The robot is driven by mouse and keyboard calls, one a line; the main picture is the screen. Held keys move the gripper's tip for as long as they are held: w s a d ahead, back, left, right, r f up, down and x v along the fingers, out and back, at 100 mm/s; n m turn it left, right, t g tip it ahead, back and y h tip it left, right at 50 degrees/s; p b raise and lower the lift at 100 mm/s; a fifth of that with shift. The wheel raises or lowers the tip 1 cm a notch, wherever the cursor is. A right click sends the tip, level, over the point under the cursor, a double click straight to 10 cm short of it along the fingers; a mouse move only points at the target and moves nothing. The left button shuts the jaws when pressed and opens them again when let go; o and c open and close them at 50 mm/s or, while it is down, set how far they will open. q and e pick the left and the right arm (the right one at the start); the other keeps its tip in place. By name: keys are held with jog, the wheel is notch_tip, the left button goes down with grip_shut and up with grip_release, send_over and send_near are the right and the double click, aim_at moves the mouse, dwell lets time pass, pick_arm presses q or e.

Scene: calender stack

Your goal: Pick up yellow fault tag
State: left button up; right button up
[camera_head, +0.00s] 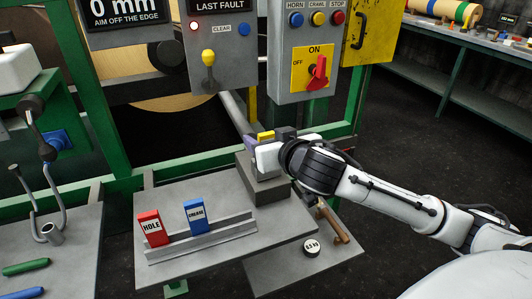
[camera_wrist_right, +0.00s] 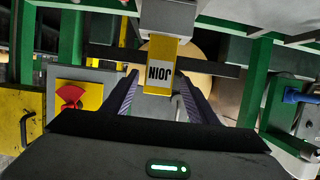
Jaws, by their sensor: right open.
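The yellow tag (camera_wrist_right: 163,50) has a white label reading JOIN, upside down in the right wrist view. In the head view its yellow top (camera_head: 266,135) shows just above my right gripper (camera_head: 257,143), over the grey stepped block; the rest is hidden. My right gripper (camera_wrist_right: 160,88) is open, its two purple-grey fingers to either side of the tag's line, with visible gaps between them and the tag. Whether the tag is fully between the fingertips is unclear. My left gripper is not in view.
A red HOLE tag (camera_head: 151,229) and a blue GREASE tag (camera_head: 196,216) stand in a rail on the grey shelf (camera_head: 175,195). The grey block (camera_head: 268,190) stands at its right. Control boxes (camera_head: 304,50) hang above. A wooden-handled tool (camera_head: 333,225) lies below right.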

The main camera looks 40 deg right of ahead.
jog(key=x, duration=0.4)
jog(key=shift+w+d+f, duration=0.1)
jog(key=shift+d, duration=0.05)
jog(key=c, duration=1.1)
